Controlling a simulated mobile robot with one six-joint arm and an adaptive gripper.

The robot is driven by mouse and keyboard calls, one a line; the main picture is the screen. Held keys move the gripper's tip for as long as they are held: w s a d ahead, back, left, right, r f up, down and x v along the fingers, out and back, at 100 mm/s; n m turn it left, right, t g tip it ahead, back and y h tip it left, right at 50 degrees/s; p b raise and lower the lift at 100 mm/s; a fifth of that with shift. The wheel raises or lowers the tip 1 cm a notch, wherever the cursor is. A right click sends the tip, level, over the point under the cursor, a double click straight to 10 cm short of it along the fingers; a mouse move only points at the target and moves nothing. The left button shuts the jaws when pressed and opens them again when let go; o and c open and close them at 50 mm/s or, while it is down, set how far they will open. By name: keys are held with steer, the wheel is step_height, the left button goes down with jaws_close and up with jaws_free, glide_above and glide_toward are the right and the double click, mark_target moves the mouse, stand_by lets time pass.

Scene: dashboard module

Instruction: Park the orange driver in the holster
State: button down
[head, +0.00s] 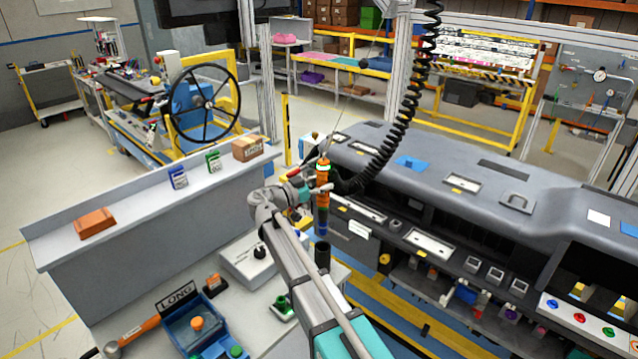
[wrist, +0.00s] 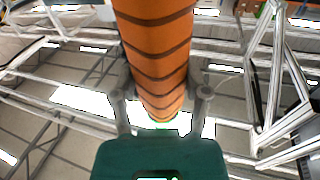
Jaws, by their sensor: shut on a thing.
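The orange driver (head: 323,178) is upright in the head view, with a green ring near its top and a dark blue lower end. My gripper (head: 312,182) is shut on it; in the wrist view the ribbed orange body (wrist: 158,50) passes between my two fingers (wrist: 161,95). A dark, open-topped cylinder (head: 322,256), which looks like the holster, stands at the bench's right edge. The driver's lower end appears just above it in the picture, with a small gap. I cannot tell how well they line up in depth.
A black coiled cable (head: 402,110) hangs down close behind the driver. The grey dashboard (head: 450,200) lies to the right. A raised shelf (head: 130,215) runs along the left.

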mark_target(319, 226)
stand_by(0.6)
steer(key=shift+f, duration=0.2)
steer(key=shift+f+b, duration=0.2)
steer(key=shift+b, duration=0.2)
steer(key=shift+f+b, duration=7.55)
steer(key=shift+b, duration=0.05)
steer(key=shift+f, duration=0.15)
jaws_free()
steer(key=shift+r, duration=0.25)
step_height(319, 226, up, 16)
steer(key=p, duration=1.6)
steer(key=shift+f, duration=0.1)
